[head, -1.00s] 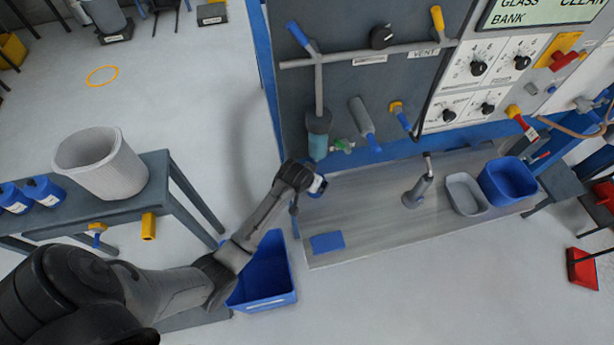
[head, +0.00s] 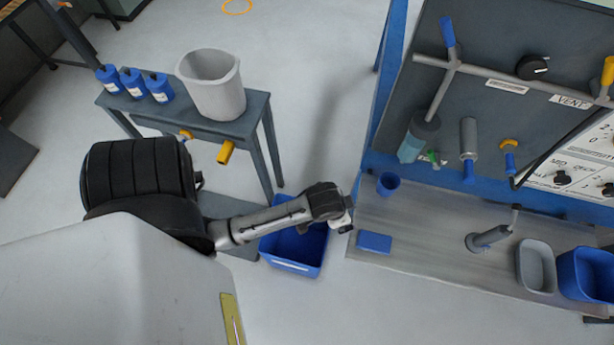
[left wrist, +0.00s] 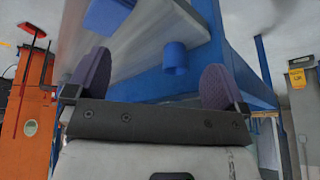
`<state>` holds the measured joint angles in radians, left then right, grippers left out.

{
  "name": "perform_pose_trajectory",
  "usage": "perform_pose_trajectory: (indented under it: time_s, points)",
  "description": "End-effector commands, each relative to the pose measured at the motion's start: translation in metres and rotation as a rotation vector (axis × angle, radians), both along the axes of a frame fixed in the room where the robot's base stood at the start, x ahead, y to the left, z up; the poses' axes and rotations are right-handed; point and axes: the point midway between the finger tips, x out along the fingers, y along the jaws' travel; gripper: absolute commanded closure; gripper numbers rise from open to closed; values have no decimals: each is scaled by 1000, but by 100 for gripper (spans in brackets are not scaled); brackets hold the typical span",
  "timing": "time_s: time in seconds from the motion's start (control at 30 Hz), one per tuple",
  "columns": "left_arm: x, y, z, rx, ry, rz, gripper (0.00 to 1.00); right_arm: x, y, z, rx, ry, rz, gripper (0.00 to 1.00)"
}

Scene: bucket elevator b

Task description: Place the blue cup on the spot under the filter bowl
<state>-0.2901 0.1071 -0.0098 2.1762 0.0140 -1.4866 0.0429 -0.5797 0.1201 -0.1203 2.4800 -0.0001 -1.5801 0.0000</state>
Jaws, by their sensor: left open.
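The blue cup (head: 388,183) stands upright on the grey bench top near its left end. In the head view it is below and a little left of the filter bowl (head: 412,147), a clear teal bowl on the panel. I cannot tell if it is exactly beneath the bowl; no spot marking shows apart from the cup. My left gripper (head: 346,216) is open and empty, apart from the cup, at the bench's left edge. In the left wrist view the cup (left wrist: 175,60) shows beyond the open fingers (left wrist: 155,82). My right gripper is out of view.
A flat blue pad (head: 375,242) lies near the bench's front left. A blue bin (head: 293,265) is on the floor below my arm. A grey post (head: 488,238), grey tray (head: 536,267) and blue tub (head: 585,272) stand right. A side table (head: 255,113) holds a white bucket.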

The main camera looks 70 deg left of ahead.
Motion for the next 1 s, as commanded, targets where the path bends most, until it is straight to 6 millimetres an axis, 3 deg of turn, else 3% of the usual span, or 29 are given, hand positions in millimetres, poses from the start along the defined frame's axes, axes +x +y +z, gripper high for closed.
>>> perform_pose_trajectory:
  time_s: [0.03,0.1,0.3,0.47,1.0]
  points:
    - [-26,-10,4,-1,20,-33,1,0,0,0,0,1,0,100]
    - [-55,-22,11,-4,42,-72,1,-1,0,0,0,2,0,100]
    - [-108,-42,29,-22,83,-140,1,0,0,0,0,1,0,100]
    - [-120,-47,35,-28,92,-158,1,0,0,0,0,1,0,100]
    - [-120,-47,35,-29,92,-157,1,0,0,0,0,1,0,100]
